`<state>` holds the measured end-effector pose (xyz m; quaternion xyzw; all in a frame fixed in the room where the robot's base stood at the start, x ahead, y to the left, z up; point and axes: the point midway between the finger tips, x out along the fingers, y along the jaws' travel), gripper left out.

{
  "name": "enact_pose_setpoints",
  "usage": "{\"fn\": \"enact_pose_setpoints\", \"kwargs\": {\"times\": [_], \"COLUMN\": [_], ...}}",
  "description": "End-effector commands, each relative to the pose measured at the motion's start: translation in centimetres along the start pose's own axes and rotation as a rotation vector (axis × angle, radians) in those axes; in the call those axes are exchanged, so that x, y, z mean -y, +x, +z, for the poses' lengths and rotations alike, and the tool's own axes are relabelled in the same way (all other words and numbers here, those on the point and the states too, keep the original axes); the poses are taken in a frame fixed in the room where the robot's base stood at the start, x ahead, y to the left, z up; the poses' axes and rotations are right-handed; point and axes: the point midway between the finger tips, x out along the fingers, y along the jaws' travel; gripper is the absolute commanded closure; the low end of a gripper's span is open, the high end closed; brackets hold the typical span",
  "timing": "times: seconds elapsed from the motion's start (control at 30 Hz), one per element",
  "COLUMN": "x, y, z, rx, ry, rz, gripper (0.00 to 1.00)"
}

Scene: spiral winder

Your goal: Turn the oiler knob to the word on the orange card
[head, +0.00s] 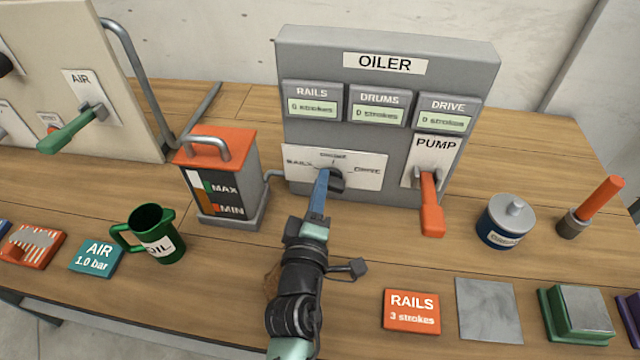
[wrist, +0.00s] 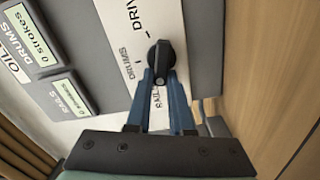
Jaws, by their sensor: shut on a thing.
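The grey oiler box (head: 395,120) stands at the back of the table. Its black knob (head: 338,180) sits on a white plate (head: 365,170) marked RAILS on the left, DRUMS at the top and DRIVE on the right. My gripper (head: 325,190) is shut on the knob, with its blue fingers partly hiding it. In the wrist view the knob (wrist: 160,58) sits between the fingertips, its long side running roughly along the RAILS–DRIVE direction. The orange card (head: 411,312) at the front reads RAILS, 3 strokes.
An orange pump lever (head: 431,205) hangs right of the knob. An oil tank (head: 222,180) and a green oil jug (head: 158,235) stand to the left. A blue-grey lidded pot (head: 506,222) is to the right. The counters' small displays show strokes; DRUMS and DRIVE read 0.

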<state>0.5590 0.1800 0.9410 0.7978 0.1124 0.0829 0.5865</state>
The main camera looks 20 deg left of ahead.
Motion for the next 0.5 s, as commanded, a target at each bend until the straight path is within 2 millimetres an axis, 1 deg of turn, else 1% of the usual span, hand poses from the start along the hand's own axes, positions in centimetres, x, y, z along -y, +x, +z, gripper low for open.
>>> {"fn": "enact_pose_setpoints", "kwargs": {"times": [0.33,0.37,0.5], "x": [0.14,0.14,0.11], "y": [-0.03,-0.03,-0.02], "z": [0.03,0.03,0.02], "rx": [0.001,0.001,0.001], "ry": [-0.007,-0.007,-0.006], "rz": [-0.003,-0.003,-0.002], "gripper": [1.0,0.76,0.51]}}
